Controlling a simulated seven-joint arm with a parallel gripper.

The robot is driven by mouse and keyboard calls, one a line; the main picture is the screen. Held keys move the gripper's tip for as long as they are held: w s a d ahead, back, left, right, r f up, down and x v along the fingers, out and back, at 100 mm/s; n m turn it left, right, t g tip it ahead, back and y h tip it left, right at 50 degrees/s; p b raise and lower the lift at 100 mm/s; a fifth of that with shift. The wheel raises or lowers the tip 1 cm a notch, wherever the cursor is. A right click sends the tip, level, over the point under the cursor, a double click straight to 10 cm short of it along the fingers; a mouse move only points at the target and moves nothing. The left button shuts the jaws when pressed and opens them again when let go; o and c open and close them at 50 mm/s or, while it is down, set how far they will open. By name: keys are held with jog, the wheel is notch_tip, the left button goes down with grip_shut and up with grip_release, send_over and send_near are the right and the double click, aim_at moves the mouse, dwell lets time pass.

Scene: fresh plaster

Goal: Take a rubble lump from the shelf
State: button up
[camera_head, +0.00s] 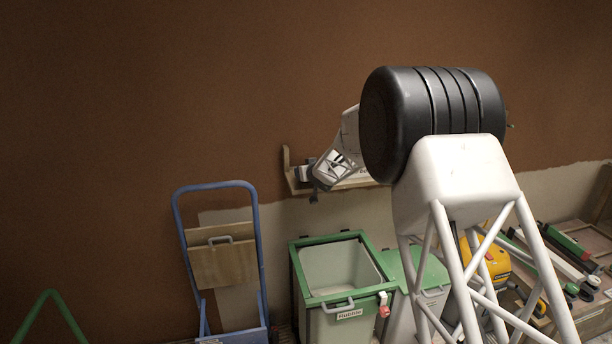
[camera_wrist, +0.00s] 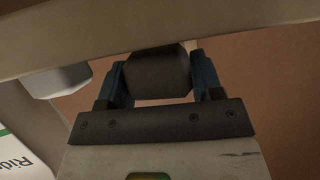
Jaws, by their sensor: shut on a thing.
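My gripper (camera_wrist: 158,68) is shut on a dark grey rubble lump (camera_wrist: 156,82), with one blue finger on each side of it in the wrist view. The lump is close to the wooden shelf (camera_wrist: 215,32); I cannot tell whether they touch. In the head view the shelf (camera_head: 292,184) is on the brown wall, and my gripper (camera_head: 312,177) is at its left end. My arm hides much of the shelf there. A pale grey piece (camera_wrist: 58,81) is left of the gripper in the wrist view, partly cut off.
Below the shelf stands an open green-rimmed bin (camera_head: 320,311) labelled Rubble, with another green-lidded bin (camera_head: 424,275) beside it. A blue hand truck (camera_head: 257,240) holds boards to the left. Tools lie on a bench (camera_head: 595,318) at right.

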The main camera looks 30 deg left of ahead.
jog(key=shift+r, duration=0.9)
jog(key=shift+s+d+r, duration=0.1)
jog(key=shift+r, duration=0.1)
jog(key=s+d+r, duration=0.1)
jog(key=s+d, duration=0.9)
jog(key=s, duration=0.2)
jog(key=shift+r, duration=0.25)
jog(key=shift+d, duration=0.1)
